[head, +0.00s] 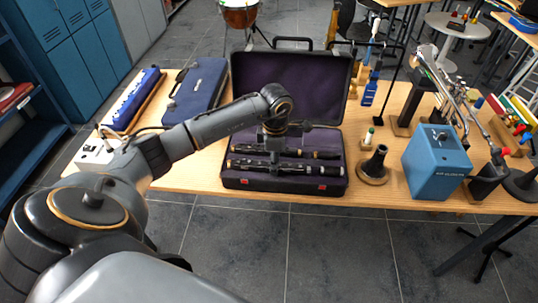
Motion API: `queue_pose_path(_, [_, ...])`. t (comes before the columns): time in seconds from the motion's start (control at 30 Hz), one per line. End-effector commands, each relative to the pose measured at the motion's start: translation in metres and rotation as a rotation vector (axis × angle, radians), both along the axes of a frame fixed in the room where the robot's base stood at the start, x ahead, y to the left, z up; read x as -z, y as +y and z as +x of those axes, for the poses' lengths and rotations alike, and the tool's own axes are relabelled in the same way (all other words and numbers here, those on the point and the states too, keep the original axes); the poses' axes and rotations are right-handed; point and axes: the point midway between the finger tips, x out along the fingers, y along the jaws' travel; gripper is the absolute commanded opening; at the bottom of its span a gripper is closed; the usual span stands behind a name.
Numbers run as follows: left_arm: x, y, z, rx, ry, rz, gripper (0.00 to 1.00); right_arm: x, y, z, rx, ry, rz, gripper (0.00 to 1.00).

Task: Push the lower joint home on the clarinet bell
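The black flared clarinet bell (376,160) appears to stand upright, narrow end up, on a round wooden base (373,179) right of the open case. Long black clarinet joints with silver keys lie in the case: one along the front (310,168), another behind it (320,154). I cannot tell which is the lower joint. My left gripper (272,152) points down over the middle of the case, close to the joints. Its fingers are dark against the dark lining, so its opening and any contact are unclear. My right gripper is out of view.
The open instrument case (292,85) has its lid raised at the back. A closed blue case (198,88) and a long blue instrument (131,99) lie left.

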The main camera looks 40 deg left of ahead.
Motion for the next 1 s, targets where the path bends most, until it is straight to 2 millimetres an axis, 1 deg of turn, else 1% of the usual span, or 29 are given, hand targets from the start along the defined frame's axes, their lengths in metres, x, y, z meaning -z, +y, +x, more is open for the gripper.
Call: queue_pose_path(1.0, [-0.011, 0.0, 0.001, 0.0, -0.002, 0.0, 0.0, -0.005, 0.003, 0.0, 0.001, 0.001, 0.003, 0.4])
